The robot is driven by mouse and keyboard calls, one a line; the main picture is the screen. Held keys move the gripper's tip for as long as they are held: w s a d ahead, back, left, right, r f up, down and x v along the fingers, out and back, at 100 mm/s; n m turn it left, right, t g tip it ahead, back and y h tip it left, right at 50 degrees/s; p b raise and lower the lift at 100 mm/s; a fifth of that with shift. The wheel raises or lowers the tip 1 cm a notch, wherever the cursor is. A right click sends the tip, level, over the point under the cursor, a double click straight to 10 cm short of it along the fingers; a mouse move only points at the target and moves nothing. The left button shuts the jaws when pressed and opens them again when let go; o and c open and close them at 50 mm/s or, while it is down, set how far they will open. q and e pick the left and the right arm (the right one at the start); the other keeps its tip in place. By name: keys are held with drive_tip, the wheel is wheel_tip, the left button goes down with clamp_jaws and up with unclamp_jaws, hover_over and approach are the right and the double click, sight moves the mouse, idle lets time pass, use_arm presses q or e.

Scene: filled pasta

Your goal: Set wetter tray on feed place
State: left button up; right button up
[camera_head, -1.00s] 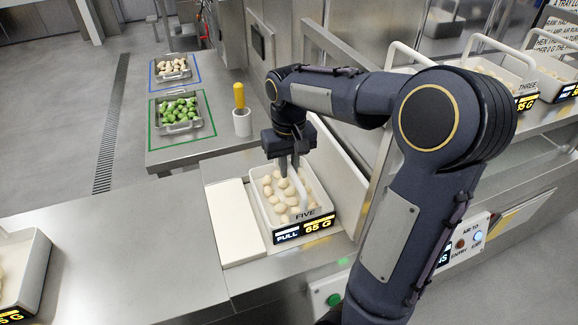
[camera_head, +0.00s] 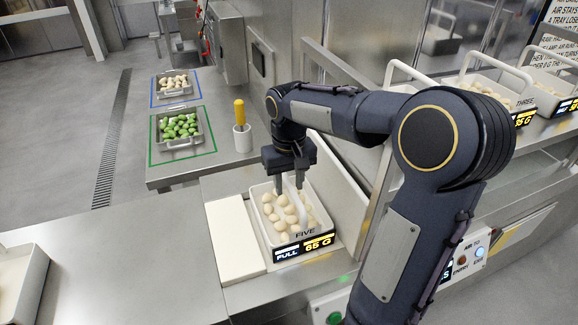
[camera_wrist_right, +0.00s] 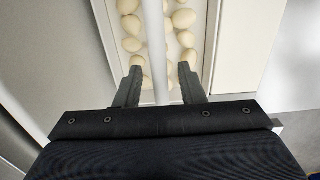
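A white tray marked FIVE (camera_head: 304,247) holds pale filled pasta and stands on the steel counter, in a bay beside a white slab. Its front display reads FULL and 65 G. My right gripper (camera_head: 290,188) is above it, fingers spread on either side of the tray's white handle. In the right wrist view the handle (camera_wrist_right: 155,40) runs between the open fingertips (camera_wrist_right: 160,70), with gaps visible on both sides. Another tray (camera_head: 38,275) is cut off at the left edge, its label out of view. My left gripper is not in view.
Trays with handles, one marked THREE (camera_head: 522,117), stand on a shelf at the right. A tray of green pasta (camera_head: 182,144), a tray of pale pasta (camera_head: 174,92) and a yellow-handled tool in a cup (camera_head: 242,138) are behind. The front-left counter (camera_head: 130,260) is clear.

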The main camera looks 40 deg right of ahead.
wheel_tip(320, 180, up, 12)
drive_tip(key=s+a+f+n+t+y, duration=0.1)
drive_tip(key=s+a+f+t+y, duration=0.1)
drive_tip(key=s+a+f, duration=0.3)
drive_tip(key=s+a+f+n+t+y, duration=0.1)
drive_tip(key=s+a+f+t, duration=0.2)
drive_tip(key=s, duration=0.9)
drive_tip(key=a+f+p, duration=0.1)
drive_tip(key=a+f, duration=0.2)
drive_tip(key=a, duration=0.2)
drive_tip(key=shift+a+t+y, duration=0.3)
drive_tip(key=shift+y, duration=0.1)
drive_tip(key=shift+s, duration=0.1)
